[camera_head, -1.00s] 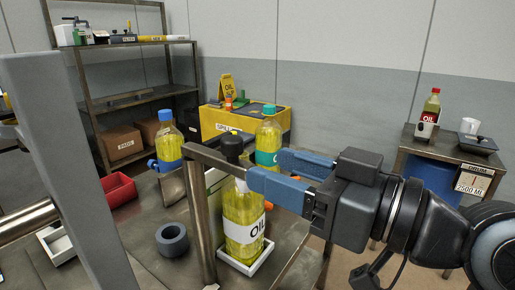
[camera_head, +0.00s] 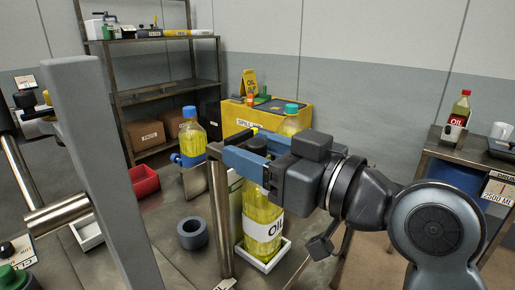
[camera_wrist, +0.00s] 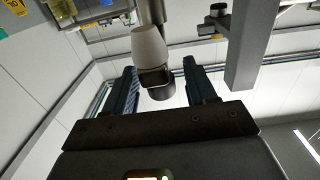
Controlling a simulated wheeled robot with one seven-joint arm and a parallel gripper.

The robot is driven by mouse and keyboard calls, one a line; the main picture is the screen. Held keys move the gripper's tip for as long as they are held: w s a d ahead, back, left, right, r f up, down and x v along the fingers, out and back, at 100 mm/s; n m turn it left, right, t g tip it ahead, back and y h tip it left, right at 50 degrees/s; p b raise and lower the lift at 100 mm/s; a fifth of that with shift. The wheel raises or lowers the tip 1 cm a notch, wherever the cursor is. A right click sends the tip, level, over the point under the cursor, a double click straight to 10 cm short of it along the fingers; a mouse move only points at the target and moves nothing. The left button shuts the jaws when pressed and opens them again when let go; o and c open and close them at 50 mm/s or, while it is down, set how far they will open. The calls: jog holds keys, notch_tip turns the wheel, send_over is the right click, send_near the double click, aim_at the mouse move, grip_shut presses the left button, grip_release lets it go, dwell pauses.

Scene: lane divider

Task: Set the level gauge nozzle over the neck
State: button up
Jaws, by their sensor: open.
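A yellow oil bottle (camera_head: 263,215) stands upright in a shallow white tray (camera_head: 283,252) on the bench, with an OIL label. A black piece (camera_head: 257,145) at its top is mostly hidden behind my gripper; I cannot tell whether it is the level gauge nozzle. My gripper (camera_head: 237,150) is open, its blue fingers level at the height of the bottle's top. In the wrist view, a pale tapered piece (camera_wrist: 149,46) with a dark end (camera_wrist: 158,84) shows between the spread fingers (camera_wrist: 160,88); I cannot tell if they touch it. The neck is hidden.
A metal post (camera_head: 220,225) stands just left of the bottle, close to my fingers. A blue-capped bottle (camera_head: 192,140) and a teal-capped bottle (camera_head: 291,122) stand behind. A large grey upright (camera_head: 95,150) fills the left foreground.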

grip_shut()
dwell(0.4)
